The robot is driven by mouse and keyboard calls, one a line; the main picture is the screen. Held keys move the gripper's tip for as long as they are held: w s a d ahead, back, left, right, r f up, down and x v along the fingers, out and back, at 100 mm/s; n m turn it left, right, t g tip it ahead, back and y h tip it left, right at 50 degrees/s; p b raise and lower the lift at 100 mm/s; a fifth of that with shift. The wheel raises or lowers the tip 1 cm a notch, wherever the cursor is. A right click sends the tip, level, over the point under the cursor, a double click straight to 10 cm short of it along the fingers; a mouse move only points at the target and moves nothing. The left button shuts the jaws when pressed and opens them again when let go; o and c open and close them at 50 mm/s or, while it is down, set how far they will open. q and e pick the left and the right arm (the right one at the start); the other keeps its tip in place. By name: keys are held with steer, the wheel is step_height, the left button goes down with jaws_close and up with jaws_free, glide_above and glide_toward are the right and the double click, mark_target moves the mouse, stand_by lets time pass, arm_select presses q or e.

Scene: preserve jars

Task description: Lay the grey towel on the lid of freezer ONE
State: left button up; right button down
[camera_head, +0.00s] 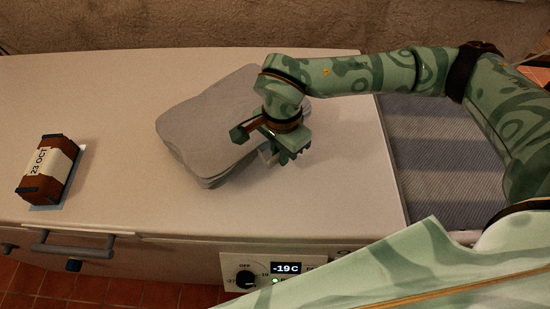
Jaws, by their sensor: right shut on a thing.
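The grey towel (195,132) is a folded, layered pad. It sits at the middle of the white freezer lid (110,100), turned at an angle, and appears to rest on it. My right gripper (270,150) is at the towel's right side, shut on its edge. The gripper and wrist cover part of that edge. The freezer front carries a dial and a display reading -19C (286,268). No label ONE can be read in view. My left gripper is not in view.
A brown box (48,170) labelled 23 OCT stands at the left of the lid. A handle (70,245) is on the front below it. A striped grey cloth surface (445,150) lies to the right of the lid. The lid's far left is clear.

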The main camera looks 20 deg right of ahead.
mark_target(276, 168)
steer(key=shift+w+a+f, duration=0.2)
steer(key=shift+w+f, duration=0.65)
steer(key=shift+f, duration=0.15)
steer(key=shift+w+f+b, duration=0.15)
steer(key=shift+f+b, duration=0.25)
steer(key=shift+f, duration=1.35)
steer(key=c, duration=1.5)
jaws_free()
step_height(276, 168, up, 12)
steer(key=p, duration=0.1)
steer(key=shift+p, duration=0.3)
